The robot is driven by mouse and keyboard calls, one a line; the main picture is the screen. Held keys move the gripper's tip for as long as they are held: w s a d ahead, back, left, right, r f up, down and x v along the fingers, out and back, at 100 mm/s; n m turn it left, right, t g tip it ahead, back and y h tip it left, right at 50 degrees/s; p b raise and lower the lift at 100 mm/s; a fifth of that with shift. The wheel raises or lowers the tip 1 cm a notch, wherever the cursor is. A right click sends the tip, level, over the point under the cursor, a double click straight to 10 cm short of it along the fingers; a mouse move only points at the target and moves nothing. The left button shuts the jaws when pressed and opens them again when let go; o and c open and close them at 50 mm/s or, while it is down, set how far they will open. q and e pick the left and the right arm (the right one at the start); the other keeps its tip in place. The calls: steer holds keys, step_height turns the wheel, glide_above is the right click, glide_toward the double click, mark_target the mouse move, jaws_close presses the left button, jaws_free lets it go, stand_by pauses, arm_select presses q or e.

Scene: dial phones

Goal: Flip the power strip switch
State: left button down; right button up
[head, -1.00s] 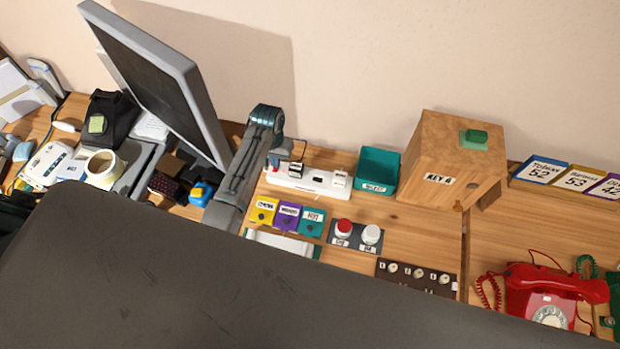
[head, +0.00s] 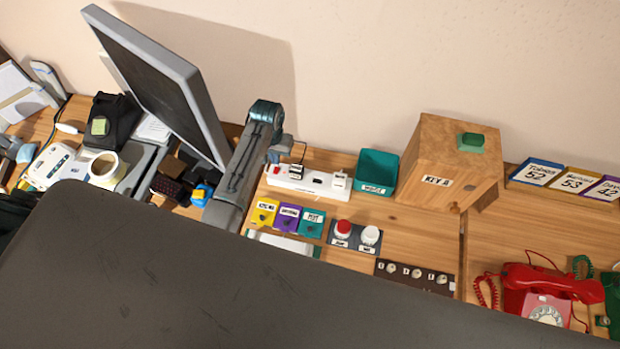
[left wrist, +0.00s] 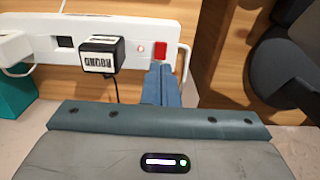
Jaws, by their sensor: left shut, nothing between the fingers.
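The white power strip (head: 318,181) lies along the back of the desk. It also fills the top of the left wrist view (left wrist: 35,50). Its red switch (left wrist: 161,51) is near one end, with a small reddish light (left wrist: 140,48) beside it. My left gripper (left wrist: 161,72) is shut and empty, its tips right at the near edge of the switch. I cannot tell whether they touch. In the head view my left gripper (head: 275,155) is over the strip's left end. My right gripper is not in view.
A black labelled plug (left wrist: 100,55) sits in the strip near the switch. A teal bin (head: 376,172) and a wooden box (head: 440,165) stand to the right. A monitor (head: 160,85) stands left of my arm. Labelled colour blocks (head: 288,217) lie in front.

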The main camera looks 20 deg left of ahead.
mark_target(277, 168)
arm_select(q)
steer(key=shift+r, duration=1.8)
